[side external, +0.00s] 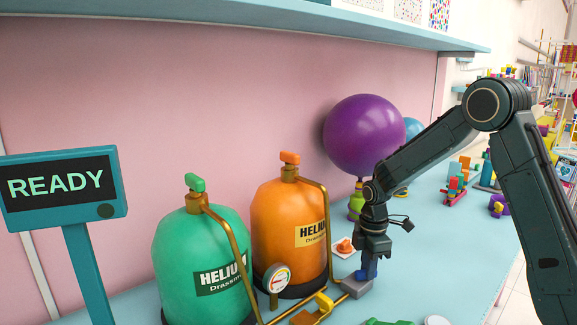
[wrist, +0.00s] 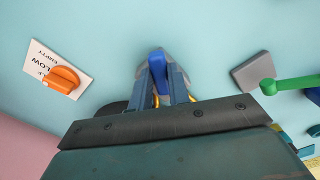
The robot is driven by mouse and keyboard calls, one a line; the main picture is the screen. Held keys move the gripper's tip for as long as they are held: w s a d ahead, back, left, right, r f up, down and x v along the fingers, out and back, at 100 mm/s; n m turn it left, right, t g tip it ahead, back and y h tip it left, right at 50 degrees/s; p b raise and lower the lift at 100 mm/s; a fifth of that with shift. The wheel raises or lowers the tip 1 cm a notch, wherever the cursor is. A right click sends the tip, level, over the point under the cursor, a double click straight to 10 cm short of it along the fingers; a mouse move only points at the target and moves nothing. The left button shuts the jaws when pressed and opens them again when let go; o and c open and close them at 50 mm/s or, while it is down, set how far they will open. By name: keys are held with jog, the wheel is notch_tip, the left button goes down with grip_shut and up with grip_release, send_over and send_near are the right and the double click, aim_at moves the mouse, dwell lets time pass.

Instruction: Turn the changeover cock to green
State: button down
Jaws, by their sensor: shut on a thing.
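A blue lever (side external: 367,274) stands on a small grey block (side external: 357,288) at the end of the brass pipework, and seems to be the changeover cock. My gripper (side external: 372,262) points down and is shut on this blue lever. In the wrist view the top of the blue lever (wrist: 157,64) shows between the two fingers (wrist: 158,78). The grey block is mostly hidden there. A green gas cylinder (side external: 205,255) and an orange gas cylinder (side external: 280,235) stand to the left, with brass pipes running down from them. Which cylinder the lever points to is unclear.
An orange knob (wrist: 62,79) sits on a white card marked LOW and EMPTY.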

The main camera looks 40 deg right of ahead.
aim_at(362, 285)
jog(key=shift+s+m, duration=0.1)
jog(key=shift+m, duration=0.3)
jog(key=m, duration=0.3)
jog(key=shift+s+a+m, duration=0.25)
jog(key=shift+a+m, duration=0.05)
jog(key=m, duration=0.2)
jog(key=a+m, duration=0.1)
jog(key=m, duration=0.1)
jog(key=shift+s+m, duration=0.2)
jog(key=shift+m, duration=0.1)
jog(key=m, duration=0.4)
jog(key=shift+a, duration=0.4)
jog(key=m, duration=0.2)
jog(key=a+m, duration=0.1)
jog(key=m, duration=0.2)
jog(key=shift+w, duration=0.15)
jog(key=c, duration=1.3)
grip_release()
